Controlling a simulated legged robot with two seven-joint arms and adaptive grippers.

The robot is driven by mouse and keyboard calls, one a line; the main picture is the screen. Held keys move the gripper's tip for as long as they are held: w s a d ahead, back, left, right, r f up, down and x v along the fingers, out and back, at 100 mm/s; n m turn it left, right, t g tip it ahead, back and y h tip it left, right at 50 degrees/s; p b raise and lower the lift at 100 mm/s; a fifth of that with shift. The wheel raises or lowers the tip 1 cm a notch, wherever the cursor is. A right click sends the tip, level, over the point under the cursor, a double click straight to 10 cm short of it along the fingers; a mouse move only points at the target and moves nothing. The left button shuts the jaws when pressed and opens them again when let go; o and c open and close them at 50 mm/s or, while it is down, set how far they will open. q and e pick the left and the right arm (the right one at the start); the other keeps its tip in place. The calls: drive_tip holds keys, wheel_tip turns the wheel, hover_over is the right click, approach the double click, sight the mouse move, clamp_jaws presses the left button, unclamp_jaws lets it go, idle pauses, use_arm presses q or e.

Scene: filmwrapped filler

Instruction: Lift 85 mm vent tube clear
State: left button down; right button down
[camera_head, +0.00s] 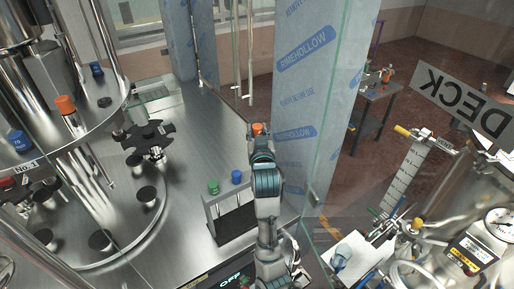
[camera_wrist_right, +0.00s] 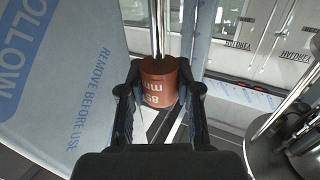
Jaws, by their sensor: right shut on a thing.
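The 85 mm vent tube shows an orange-brown collar (camera_wrist_right: 159,82) marked with 85 mm lettering in the right wrist view, with a thin metal tube running up the picture from it. My right gripper (camera_wrist_right: 160,95) is shut on this collar, a finger on each side. In the head view the orange collar (camera_head: 258,129) shows at the tip of my right gripper (camera_head: 261,142), in front of the film-wrapped post. The tube's far end is hidden there. A grey rack (camera_head: 233,222) stands left of my right arm, holding a green-capped piece (camera_head: 213,187) and a blue-capped piece (camera_head: 236,177). My left gripper is not in view.
A filler carousel (camera_head: 65,215) with black pads fills the left. Another orange cap (camera_head: 65,105) sits on its upper plate. A blue-printed wrapped post (camera_head: 300,90) and a clear panel stand close to my right gripper. Steel deck (camera_head: 190,130) lies bare behind the rack.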

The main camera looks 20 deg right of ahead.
wheel_tip(320, 180, up, 12)
drive_tip(key=shift+b, duration=0.4)
drive_tip(key=shift+f, duration=0.1)
drive_tip(key=shift+f, duration=0.3)
drive_tip(key=shift+f, duration=0.45)
